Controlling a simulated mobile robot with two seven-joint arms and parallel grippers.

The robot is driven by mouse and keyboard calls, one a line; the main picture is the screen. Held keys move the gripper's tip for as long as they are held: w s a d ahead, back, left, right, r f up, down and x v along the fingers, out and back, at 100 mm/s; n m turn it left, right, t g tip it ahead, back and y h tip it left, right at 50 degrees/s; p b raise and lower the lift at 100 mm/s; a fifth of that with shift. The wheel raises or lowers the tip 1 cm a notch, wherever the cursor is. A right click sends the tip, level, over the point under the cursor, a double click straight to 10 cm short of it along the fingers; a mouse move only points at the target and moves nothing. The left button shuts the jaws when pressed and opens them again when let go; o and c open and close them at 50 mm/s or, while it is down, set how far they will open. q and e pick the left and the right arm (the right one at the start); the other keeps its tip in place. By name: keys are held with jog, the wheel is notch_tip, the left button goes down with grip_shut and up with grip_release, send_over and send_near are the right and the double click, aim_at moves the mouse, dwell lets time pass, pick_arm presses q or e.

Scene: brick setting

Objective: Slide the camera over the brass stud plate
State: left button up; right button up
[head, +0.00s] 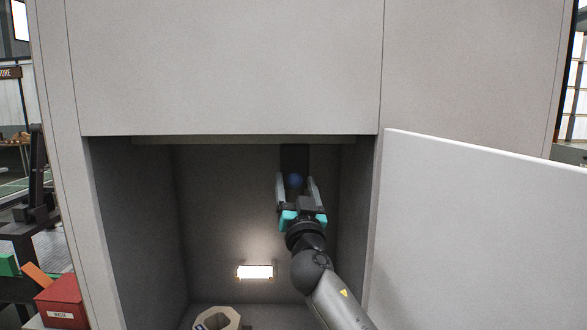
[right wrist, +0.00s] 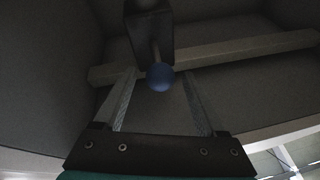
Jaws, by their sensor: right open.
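A dark block (head: 294,157) hangs at the upper right inside the open cabinet, with a blue ball (head: 295,181) at its lower end. In the right wrist view the block (right wrist: 150,38) has a short stalk that ends in the blue ball (right wrist: 160,77). I cannot tell for sure if this is the camera. My right gripper (head: 295,180) is open, pointing up, with the ball between its fingertips in the picture. The ball shows no clear contact with either finger. I cannot make out a brass stud plate. My left gripper is out of view.
A pale rail (right wrist: 225,54) crosses inside the cabinet near the block. A bright lit panel (head: 255,272) is low on the back wall. A beige many-sided ring (head: 217,319) lies on the cabinet floor. The open door (head: 480,225) bounds the right side.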

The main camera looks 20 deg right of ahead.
aim_at(295, 169)
jog(key=shift+x, duration=2.25)
grip_shut()
